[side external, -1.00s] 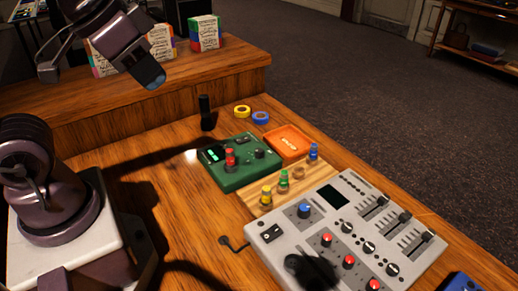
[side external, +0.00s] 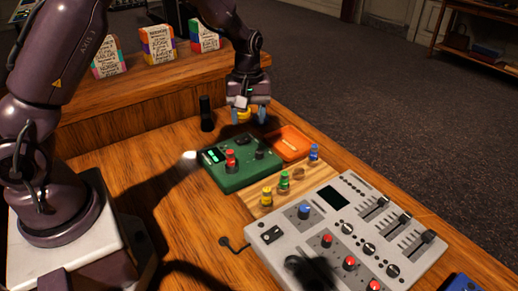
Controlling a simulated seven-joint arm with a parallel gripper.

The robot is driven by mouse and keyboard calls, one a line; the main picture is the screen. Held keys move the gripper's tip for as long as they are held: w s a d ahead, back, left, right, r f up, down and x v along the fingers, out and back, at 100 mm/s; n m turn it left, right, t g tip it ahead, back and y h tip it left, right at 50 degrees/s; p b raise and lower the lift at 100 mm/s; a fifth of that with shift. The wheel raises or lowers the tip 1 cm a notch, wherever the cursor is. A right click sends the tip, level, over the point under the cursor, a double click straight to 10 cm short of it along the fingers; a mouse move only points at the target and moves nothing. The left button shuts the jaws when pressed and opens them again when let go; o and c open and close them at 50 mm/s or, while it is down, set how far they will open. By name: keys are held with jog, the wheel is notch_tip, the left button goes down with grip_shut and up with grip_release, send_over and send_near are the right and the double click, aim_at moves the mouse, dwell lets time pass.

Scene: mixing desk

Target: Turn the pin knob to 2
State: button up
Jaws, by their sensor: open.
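A green box (side external: 240,165) sits on the desk at the middle of the side external view. It has a small lit green display (side external: 213,155), a red-topped pin (side external: 230,158) standing upright, and a black knob (side external: 260,153) to the pin's right. The display reading is too small to tell, as are any knob markings. My gripper (side external: 249,116) points down above and behind the box, at its far right corner. Its blue-tipped fingers are apart, with nothing seen held between them. It partly hides the yellow tape roll (side external: 244,113).
An orange tray (side external: 286,143) lies right of the box. A wooden board (side external: 262,201) in front holds yellow, green and blue pegs. A grey mixer (side external: 350,225) fills the front right. A black upright cylinder (side external: 206,113) stands left of my gripper. Bare desk lies left of the box.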

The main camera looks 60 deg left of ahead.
aim_at(259, 151)
jog(key=w+f+n, duration=0.1)
jog(key=f, duration=0.3)
jog(key=w+f+n, duration=0.1)
jog(key=f, duration=0.3)
jog(key=w+f+n+t, duration=0.1)
jog(key=f, duration=0.3)
jog(key=shift+w+a+f, duration=0.15)
jog(key=shift+w+a, duration=0.05)
jog(key=shift+w, duration=0.05)
jog(key=c, duration=0.9)
